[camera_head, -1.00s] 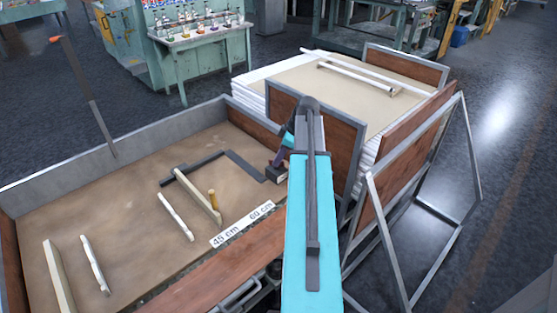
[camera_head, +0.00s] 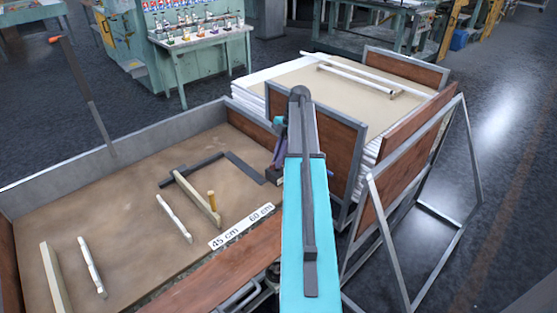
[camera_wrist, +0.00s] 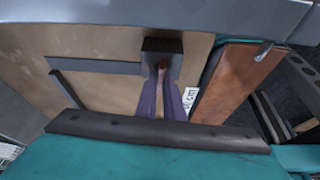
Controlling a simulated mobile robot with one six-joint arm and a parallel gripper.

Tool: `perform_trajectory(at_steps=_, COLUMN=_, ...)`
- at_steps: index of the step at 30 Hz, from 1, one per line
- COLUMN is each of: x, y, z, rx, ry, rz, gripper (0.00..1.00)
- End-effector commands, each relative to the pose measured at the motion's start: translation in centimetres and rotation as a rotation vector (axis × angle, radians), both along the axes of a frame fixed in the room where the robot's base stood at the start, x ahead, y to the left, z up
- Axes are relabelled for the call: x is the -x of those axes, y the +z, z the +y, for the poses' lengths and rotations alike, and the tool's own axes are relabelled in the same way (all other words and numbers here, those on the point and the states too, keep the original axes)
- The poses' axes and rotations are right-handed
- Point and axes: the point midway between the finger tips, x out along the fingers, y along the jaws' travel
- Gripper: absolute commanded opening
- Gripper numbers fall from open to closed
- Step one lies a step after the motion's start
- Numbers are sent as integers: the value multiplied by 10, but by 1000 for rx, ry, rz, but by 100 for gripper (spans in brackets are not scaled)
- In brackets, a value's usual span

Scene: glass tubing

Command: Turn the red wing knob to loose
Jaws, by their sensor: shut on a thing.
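The red wing knob shows only as a small red patch (camera_wrist: 162,64) between my fingertips in the wrist view. It sits on a dark block (camera_wrist: 175,46) at the end of a dark bar (camera_wrist: 98,66). My gripper (camera_wrist: 162,70) has its two purple fingers shut on the knob. Most of the knob is hidden by the fingers, so its angle cannot be told. In the head view my gripper (camera_head: 276,166) is at the right end of the dark angled bar (camera_head: 243,166), partly beside my arm. The knob itself cannot be made out there.
The bar lies in a shallow brown-floored tray (camera_head: 110,190) with raised grey walls. A wooden strip with a yellow peg (camera_head: 212,201), pale rods and a "45 cm 60 cm" scale (camera_head: 241,227) lie left of my arm. A framed brown panel (camera_head: 335,150) stands close on the right.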

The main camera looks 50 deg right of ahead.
Motion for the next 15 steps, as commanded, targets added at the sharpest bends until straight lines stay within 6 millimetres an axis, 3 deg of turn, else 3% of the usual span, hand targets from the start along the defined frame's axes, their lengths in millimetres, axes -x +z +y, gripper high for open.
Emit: perform_trajectory(at_steps=15, x=0, y=0, z=0, rx=2, ry=101, rz=1, gripper=0)
